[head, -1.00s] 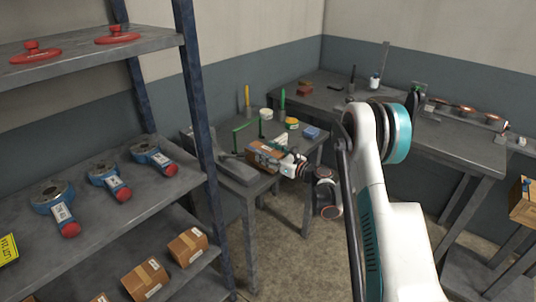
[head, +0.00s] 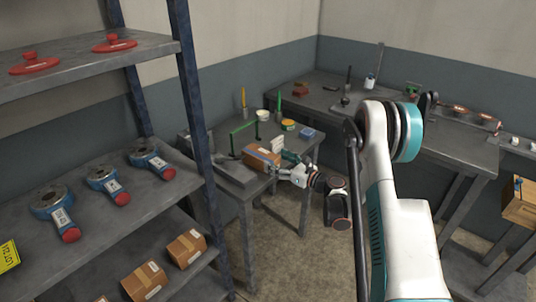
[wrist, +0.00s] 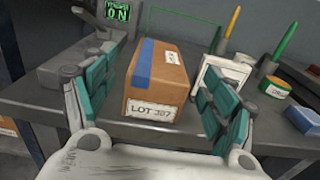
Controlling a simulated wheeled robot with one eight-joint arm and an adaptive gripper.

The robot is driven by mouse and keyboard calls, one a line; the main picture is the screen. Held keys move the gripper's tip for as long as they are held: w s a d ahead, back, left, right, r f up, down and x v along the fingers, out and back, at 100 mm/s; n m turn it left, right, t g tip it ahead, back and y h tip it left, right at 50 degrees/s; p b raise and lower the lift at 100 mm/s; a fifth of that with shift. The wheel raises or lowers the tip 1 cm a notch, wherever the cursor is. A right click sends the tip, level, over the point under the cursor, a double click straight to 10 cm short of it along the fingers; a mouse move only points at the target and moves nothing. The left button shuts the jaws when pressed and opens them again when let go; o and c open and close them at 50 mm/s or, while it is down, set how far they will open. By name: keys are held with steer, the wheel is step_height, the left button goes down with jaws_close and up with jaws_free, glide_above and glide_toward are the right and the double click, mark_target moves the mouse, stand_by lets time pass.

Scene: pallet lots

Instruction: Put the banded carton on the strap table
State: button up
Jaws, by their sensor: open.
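The banded carton (head: 262,156), a brown box with a blue band, sits upright on the grey strap table (head: 250,189). In the wrist view the carton (wrist: 158,78) shows its blue band and a label reading LOT 307. My gripper (head: 283,164) is at the carton's near side. In the wrist view my gripper (wrist: 158,108) is open, with a teal finger on either side of the carton and gaps between. The carton's underside is hidden.
A grey machine (wrist: 75,65) with a lit ON display stands left of the carton. A white holder (wrist: 222,80), upright pens, a green tub (wrist: 274,87) and a blue block (wrist: 304,121) are to the right. A blue-posted shelf (head: 195,110) stands at left.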

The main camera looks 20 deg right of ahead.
steer(key=shift+p+v, duration=0.6)
steer(key=shift+v, duration=2.2)
